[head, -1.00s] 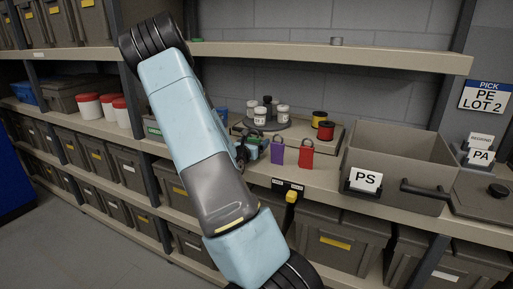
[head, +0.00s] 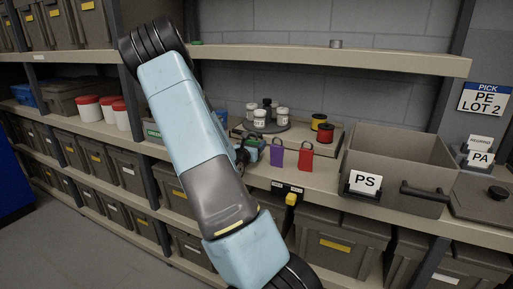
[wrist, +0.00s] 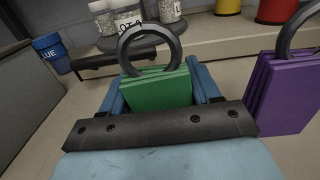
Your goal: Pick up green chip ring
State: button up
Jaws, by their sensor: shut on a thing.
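The green chip ring is a stack of green chips (wrist: 158,91) on a dark ring (wrist: 150,48), seen upright in the wrist view. My gripper (wrist: 155,98) has its blue fingers on either side of the green chips and is shut on them. In the head view my gripper (head: 243,154) is at the shelf, partly hidden by my arm, with the green chip ring (head: 254,142) at its tip. I cannot tell whether the chips touch the shelf.
A purple chip ring (wrist: 284,90) stands close on the right, with a red one (head: 305,158) beyond it. White-lidded jars (head: 282,117) and red and yellow spools (head: 325,132) stand behind. A blue cup (wrist: 51,52) is at left. A grey PS bin (head: 398,160) is farther right.

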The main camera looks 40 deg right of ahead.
jog(key=shift+r, duration=0.1)
jog(key=shift+r, duration=0.25)
jog(key=s+a+r, duration=0.2)
jog(key=s+r, duration=0.4)
jog(key=s+a+r, duration=0.3)
jog(key=s+r, duration=0.3)
jog(key=shift+s+a+r, duration=0.2)
jog(key=shift+a, duration=0.05)
jog(key=shift+w, duration=0.1)
